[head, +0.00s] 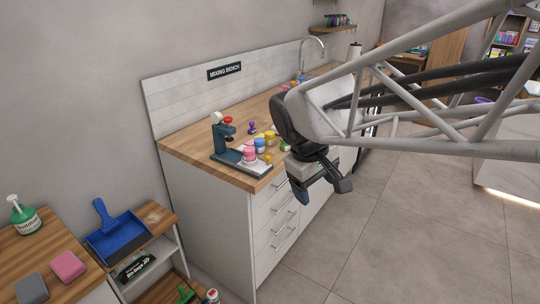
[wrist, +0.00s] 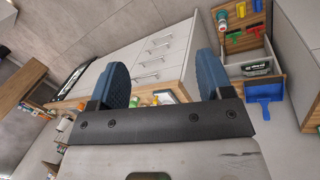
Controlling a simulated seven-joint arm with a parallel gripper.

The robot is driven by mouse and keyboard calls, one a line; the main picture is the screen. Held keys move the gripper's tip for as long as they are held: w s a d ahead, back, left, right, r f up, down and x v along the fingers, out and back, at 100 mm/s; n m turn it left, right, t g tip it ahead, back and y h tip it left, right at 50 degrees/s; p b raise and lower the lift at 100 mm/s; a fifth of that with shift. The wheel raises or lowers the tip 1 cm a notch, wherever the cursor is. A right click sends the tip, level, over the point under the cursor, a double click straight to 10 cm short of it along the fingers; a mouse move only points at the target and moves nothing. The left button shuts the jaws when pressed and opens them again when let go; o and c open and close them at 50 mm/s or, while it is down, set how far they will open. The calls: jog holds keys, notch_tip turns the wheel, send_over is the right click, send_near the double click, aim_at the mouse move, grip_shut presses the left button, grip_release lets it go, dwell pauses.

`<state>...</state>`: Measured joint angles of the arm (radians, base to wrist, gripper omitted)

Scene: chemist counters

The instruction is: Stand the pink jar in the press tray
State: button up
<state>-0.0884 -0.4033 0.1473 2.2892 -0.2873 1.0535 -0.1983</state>
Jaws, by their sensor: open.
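The pink jar (head: 249,155) stands upright at the tray of the dark teal press (head: 218,138), near the front left end of the wooden mixing bench. It seems to rest in the press tray (head: 238,168), though its base is too small to see clearly. My gripper (head: 322,190) is in front of the bench, right of the press and apart from it, fingers pointing down. It is open and empty. The wrist view shows both blue fingers (wrist: 165,72) spread, with white drawers beyond. I cannot make out the pink jar in the wrist view.
A low side table holds a blue dustpan (head: 118,238). The floor in front of the drawers is clear.

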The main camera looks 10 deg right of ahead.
jog(key=s+f+m+t+y, duration=0.1)
jog(key=s+m, duration=0.4)
jog(key=s, duration=0.8)
jog(key=shift+f+t+y, duration=0.3)
jog(key=shift+f+y, duration=0.6)
jog(key=shift+f, duration=0.05)
